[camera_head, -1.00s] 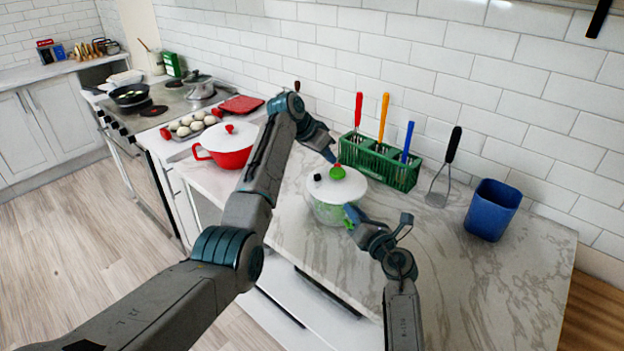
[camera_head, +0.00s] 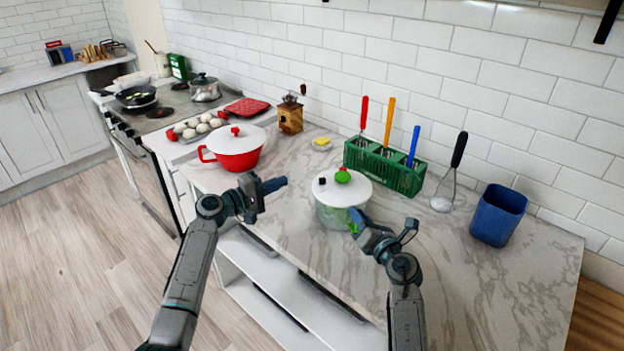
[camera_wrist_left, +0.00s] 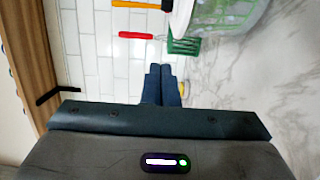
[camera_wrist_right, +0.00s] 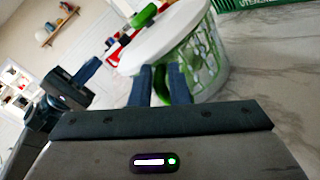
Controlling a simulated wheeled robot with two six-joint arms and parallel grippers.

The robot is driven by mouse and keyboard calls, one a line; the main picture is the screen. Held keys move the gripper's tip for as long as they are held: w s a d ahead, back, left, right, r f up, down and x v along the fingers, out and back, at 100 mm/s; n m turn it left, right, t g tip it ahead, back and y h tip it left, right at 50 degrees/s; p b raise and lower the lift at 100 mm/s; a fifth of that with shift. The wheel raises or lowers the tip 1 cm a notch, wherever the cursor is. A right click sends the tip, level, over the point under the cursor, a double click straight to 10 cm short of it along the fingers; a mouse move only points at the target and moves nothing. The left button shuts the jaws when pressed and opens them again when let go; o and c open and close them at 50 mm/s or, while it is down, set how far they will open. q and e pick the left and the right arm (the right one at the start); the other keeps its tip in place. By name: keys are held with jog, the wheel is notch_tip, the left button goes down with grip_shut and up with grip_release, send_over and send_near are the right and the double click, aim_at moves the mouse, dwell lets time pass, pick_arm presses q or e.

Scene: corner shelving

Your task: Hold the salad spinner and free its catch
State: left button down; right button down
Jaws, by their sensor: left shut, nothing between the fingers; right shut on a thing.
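The salad spinner (camera_head: 330,216) stands upright on the marble counter, with a clear bowl, a white lid (camera_head: 352,195), a green knob (camera_head: 343,175) and a small black piece (camera_head: 322,181) on the lid's left. My right gripper (camera_head: 355,218) is at its front right. In the right wrist view the fingers are shut on the spinner's green handle (camera_wrist_right: 161,86). My left gripper (camera_head: 279,184) is shut and empty, left of the spinner and apart from it. Its closed fingers (camera_wrist_left: 162,82) also show in the left wrist view, with part of the spinner at the top right.
A red pot (camera_head: 234,153), wooden grinder (camera_head: 290,116) and yellow sponge (camera_head: 321,143) are left and behind. The front right counter is clear.

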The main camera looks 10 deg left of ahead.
aim_at(320, 182)
pick_arm(q)
jog(key=shift+w+d, duration=0.1)
pick_arm(e)
jog(key=shift+f, duration=0.1)
pick_arm(q)
jog(key=shift+w+d, duration=0.5)
jog(key=shift+d, duration=0.95)
jog(key=shift+w+d, duration=0.5)
jog(key=shift+d, duration=1)
jog(key=shift+w+d, duration=0.5)
jog(key=shift+d, duration=0.95)
jog(key=shift+s+d, duration=0.3)
jog(key=shift+s, duration=0.35)
jog(key=shift+s+d, duration=0.3)
jog(key=shift+s, duration=0.3)
